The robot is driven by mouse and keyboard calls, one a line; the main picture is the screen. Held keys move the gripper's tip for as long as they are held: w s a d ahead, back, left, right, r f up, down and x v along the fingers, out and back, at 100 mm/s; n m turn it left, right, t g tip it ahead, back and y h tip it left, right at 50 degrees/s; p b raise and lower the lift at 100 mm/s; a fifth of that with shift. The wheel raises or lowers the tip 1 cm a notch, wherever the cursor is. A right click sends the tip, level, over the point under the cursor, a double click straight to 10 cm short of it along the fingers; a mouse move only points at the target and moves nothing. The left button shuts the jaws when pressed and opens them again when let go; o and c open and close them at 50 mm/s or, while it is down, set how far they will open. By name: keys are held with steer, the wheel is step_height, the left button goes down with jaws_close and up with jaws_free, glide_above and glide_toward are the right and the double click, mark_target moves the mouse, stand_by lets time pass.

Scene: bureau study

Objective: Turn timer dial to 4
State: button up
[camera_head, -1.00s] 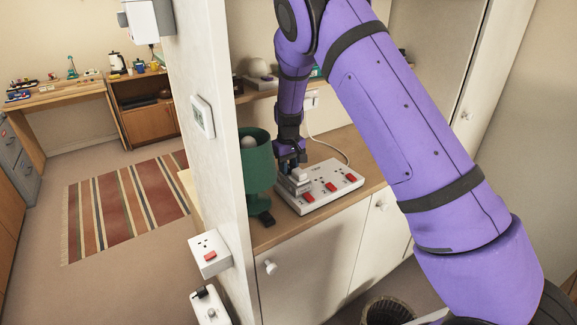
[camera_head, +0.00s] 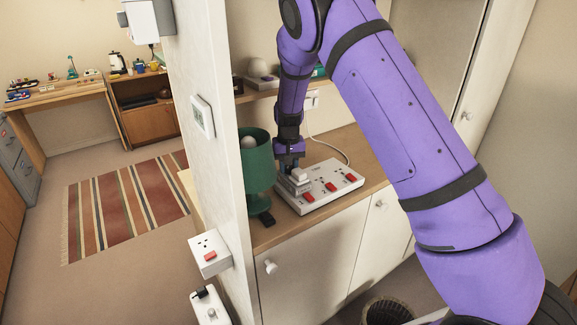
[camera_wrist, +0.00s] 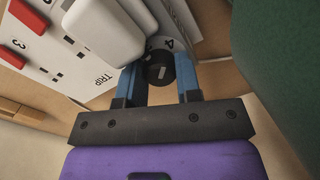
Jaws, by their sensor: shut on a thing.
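The timer dial (camera_wrist: 159,67) is a small round black knob with a short pale mark on it, on a light face. A printed 4 (camera_wrist: 170,44) shows just beyond the knob in the wrist view; the other markings are mostly hidden. My gripper (camera_wrist: 161,75) has its two blue fingers on either side of the dial and is shut on it. In the head view my gripper (camera_head: 290,170) points down over the near left end of the white power strip (camera_head: 336,201), where the grey-white timer (camera_head: 294,187) sits; the dial itself is hidden there.
A green lamp (camera_head: 257,165) stands close at the left of my gripper. A white plug block (camera_wrist: 103,30) is just left of the dial in the wrist view. Red switches (camera_head: 331,187) line the strip. The wall edge (camera_head: 215,160) stands further left.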

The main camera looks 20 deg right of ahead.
steer(key=o, duration=0.6)
steer(key=shift+o, duration=0.2)
step_height(320, 180, up, 11)
stand_by(0.4)
